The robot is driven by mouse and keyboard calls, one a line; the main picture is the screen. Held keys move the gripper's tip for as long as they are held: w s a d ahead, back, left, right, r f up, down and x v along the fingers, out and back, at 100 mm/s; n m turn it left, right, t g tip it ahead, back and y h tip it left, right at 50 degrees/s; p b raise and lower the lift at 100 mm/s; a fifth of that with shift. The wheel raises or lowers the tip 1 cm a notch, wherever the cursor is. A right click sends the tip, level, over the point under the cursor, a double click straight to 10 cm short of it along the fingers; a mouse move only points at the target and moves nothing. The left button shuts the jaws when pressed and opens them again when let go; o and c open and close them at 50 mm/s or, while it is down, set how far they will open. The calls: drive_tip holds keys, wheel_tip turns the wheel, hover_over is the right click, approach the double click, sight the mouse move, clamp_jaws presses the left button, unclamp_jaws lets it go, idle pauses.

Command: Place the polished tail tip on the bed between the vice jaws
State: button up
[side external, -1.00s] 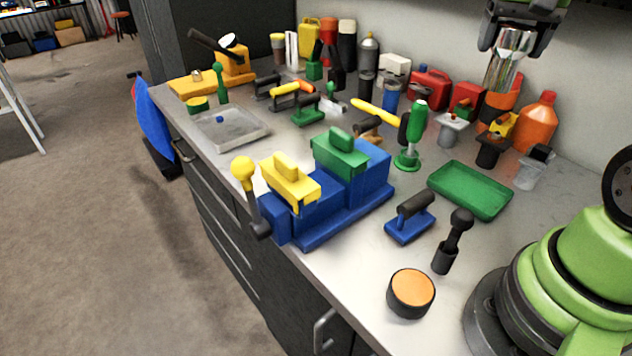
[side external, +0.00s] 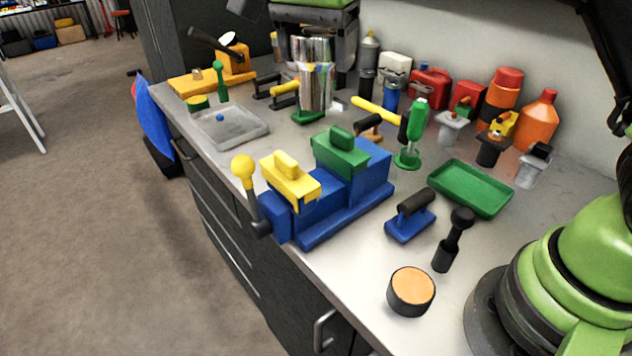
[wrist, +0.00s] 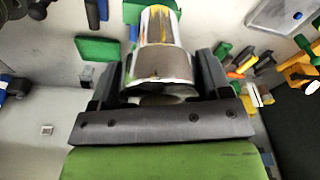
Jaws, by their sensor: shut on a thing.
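My gripper (side external: 314,50) is shut on the polished tail tip (side external: 316,84), a shiny chrome tube that hangs upright below the fingers. The tube also shows between the fingers in the wrist view (wrist: 160,50). In the side view it appears above and behind the vice, apart from it. The vice (side external: 330,215) is blue and sits at the bench's front edge. It has a yellow jaw piece (side external: 290,182) and a green jaw piece (side external: 341,153), each with a raised grip. The blue bed (side external: 320,205) shows between them. A yellow-knobbed handle (side external: 244,172) stands at its left end.
A green tray (side external: 470,189), a blue-based block with a black handle (side external: 410,217), and a round orange-topped tin (side external: 411,291) lie right of the vice. A green-handled tool (side external: 413,130) stands behind it. Bottles and cans line the wall. A grey tray (side external: 226,128) lies at left.

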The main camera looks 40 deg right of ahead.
drive_tip(key=f, duration=1.4)
drive_tip(key=shift+d+f, duration=0.2)
drive_tip(key=shift+f, duration=0.1)
drive_tip(key=o, duration=1.2)
drive_tip(key=shift+f, duration=0.15)
